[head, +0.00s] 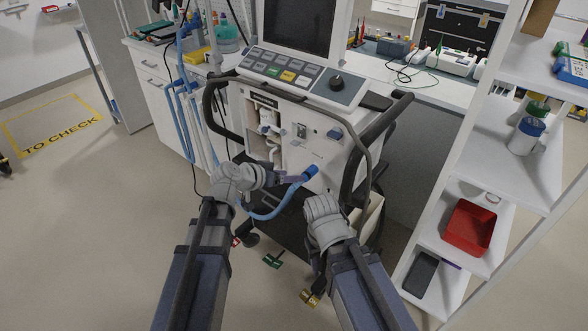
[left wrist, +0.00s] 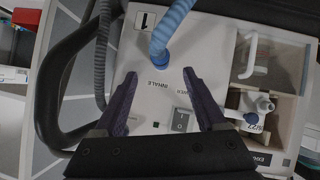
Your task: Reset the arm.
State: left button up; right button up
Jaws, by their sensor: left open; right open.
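The ventilator (head: 310,128) stands on a wheeled cart, with a screen (head: 298,25) and keypad on top. My left gripper (head: 288,178) is at its front panel, open, with nothing between its fingers. In the left wrist view the open fingers (left wrist: 159,74) point at the panel, either side of the INHALE label. A blue hose (left wrist: 170,25) ends in a blue collar at the inhale port, just beyond the fingertips. A rocker switch (left wrist: 181,120) shows between the fingers. My right gripper (head: 316,285) hangs low in front of the cart, open, its fingers mostly hidden.
An open recess (left wrist: 268,92) with white fittings is beside the port. Black handles (head: 375,145) flank the ventilator. White shelves (head: 500,150) with a red bin (head: 468,228) stand close at right. Coloured tags (head: 272,261) hang low by the cart.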

pick_arm(q)
jog(key=s+d+r+g+y+p, duration=0.2)
jog(key=s+g+p, duration=0.1)
jog(key=s+p, duration=0.3)
jog(key=s+d+r+g+y+p, duration=0.1)
jog(key=s+d+r+g+p, duration=0.15)
jog(key=s+p, duration=0.35)
jog(key=s+a+r+n+g+y+p, duration=0.1)
jog(key=s+a+r+y+p, duration=0.1)
jog(key=s+a+y+p, duration=0.1)
jog(key=s+a+r+g+y+p, duration=0.2)
jog(key=s+r+y+p, duration=0.1)
jog(key=s+p, duration=0.2)
jog(key=shift+s+a+n+y, duration=0.4)
jog(key=shift+s, duration=0.8)
